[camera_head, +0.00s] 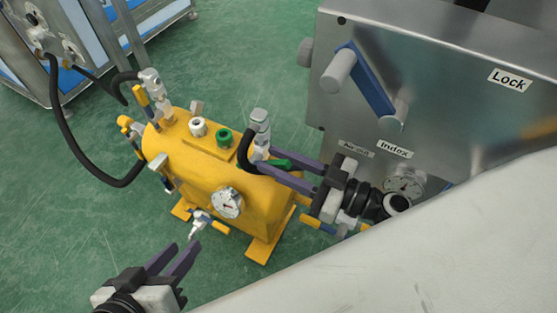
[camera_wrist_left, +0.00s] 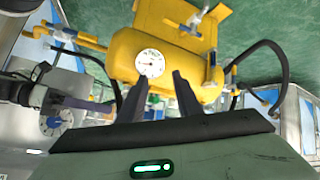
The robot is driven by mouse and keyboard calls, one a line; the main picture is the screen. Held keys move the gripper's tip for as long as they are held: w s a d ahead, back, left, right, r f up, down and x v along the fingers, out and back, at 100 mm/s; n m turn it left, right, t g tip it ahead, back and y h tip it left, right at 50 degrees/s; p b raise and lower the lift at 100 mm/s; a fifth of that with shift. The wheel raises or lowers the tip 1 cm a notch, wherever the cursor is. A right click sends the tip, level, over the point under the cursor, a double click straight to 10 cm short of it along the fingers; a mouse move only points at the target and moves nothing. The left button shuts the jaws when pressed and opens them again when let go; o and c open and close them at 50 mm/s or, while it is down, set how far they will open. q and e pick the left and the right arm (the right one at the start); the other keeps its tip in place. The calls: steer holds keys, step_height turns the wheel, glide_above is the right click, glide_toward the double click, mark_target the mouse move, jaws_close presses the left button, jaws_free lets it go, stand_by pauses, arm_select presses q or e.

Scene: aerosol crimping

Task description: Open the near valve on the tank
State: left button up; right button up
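The yellow tank (camera_head: 190,165) stands on the green floor with a round dial gauge (camera_head: 228,203) on its near side. A small silver valve (camera_head: 199,220) sticks out low on that side, beside the gauge. My right gripper (camera_head: 265,159) reaches in from the right, fingers apart at the tank's right top end. A green lever (camera_head: 287,163) shows between them; contact cannot be told.
A metal cabinet (camera_head: 420,80) with a blue-and-grey crank (camera_head: 365,80) stands at right. Black hoses (camera_head: 68,130) run from the blue-panelled machine (camera_head: 85,30) to the tank. Silver fittings (camera_head: 260,120) rise from the tank top.

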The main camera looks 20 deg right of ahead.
mark_target(268, 162)
jaws_close()
steer(key=shift+r, duration=0.15)
steer(key=shift+w+a+r+p, duration=0.1)
steer(key=shift+r+p, duration=0.2)
steer(key=shift+p, duration=0.6)
steer(key=p, duration=0.1)
steer(key=r+g+p, duration=0.1)
steer(key=p, duration=0.1)
steer(key=shift+w+a+h, duration=0.15)
steer(key=shift+w+h, duration=0.05)
steer(key=shift+h, duration=0.2)
steer(key=g+h+p, duration=0.1)
steer(key=p, duration=0.5)
steer(key=shift+w+a+r+g, duration=0.3)
steer(key=shift+w+a+r, duration=0.05)
steer(key=shift+w+a, duration=0.05)
steer(key=shift+w+a+g+h+p, duration=0.15)
steer(key=shift+g+h+p, duration=0.15)
steer(key=shift+p, duration=0.7)
arm_select(q)
steer(key=s+a+r+n+t+y, duration=0.1)
steer(key=s+a+r+y, duration=0.1)
steer(key=a, duration=0.4)
steer(key=shift+s+a+r+y, duration=0.15)
steer(key=shift+s+r+y, duration=0.1)
steer(key=shift+r+y, duration=0.25)
arm_select(e)
steer(key=shift+f, duration=0.25)
